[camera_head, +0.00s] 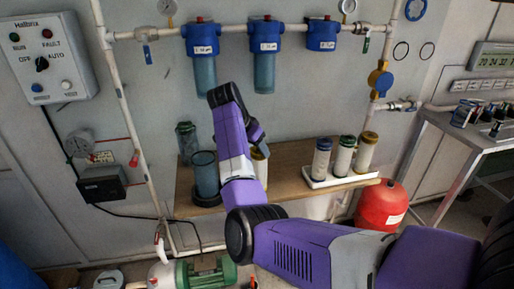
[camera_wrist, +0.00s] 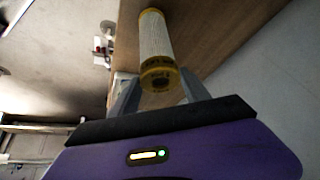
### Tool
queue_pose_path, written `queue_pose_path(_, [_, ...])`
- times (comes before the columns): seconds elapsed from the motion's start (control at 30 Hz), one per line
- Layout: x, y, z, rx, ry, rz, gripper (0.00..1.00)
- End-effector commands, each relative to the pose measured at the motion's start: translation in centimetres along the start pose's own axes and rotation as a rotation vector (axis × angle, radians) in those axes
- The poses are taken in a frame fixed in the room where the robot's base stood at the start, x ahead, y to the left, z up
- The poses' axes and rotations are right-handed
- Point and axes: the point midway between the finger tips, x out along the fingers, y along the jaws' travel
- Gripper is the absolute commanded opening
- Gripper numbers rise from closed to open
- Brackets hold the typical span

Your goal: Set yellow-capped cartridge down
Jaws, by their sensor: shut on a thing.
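The yellow-capped cartridge (camera_wrist: 154,36) is a white pleated cylinder with yellow end bands. My gripper (camera_wrist: 160,78) is shut on its near end in the wrist view, with one finger on each side. In the head view the cartridge (camera_head: 260,168) shows partly behind my arm, over the wooden shelf (camera_head: 290,172). My gripper (camera_head: 257,142) is above it there. I cannot tell whether its lower end touches the shelf.
A white tray (camera_head: 342,181) at the shelf's right holds three cartridges, with dark (camera_head: 321,160), green (camera_head: 343,158) and yellowish (camera_head: 366,153) caps. Clear blue housings (camera_head: 205,178) stand left of my gripper. Blue-headed filters (camera_head: 265,62) hang above. Bare shelf lies between the held cartridge and tray.

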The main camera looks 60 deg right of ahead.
Motion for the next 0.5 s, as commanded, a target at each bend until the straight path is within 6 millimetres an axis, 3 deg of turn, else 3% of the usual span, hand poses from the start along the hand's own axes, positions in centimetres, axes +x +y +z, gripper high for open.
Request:
queue_pose_path(0.03, [0.06, 0.01, 0.03, 0.000, 0.000, 0.000, 0.60])
queue_pose_path(0.1, [0.05, 0.01, 0.02, 0.000, 0.000, 0.000, 0.74])
queue_pose_path(0.13, [0.05, 0.01, 0.02, 0.000, 0.000, 0.000, 0.76])
queue_pose_path(0.5, [-0.35, -0.02, -0.22, 0.000, 0.000, -0.001, 0.76])
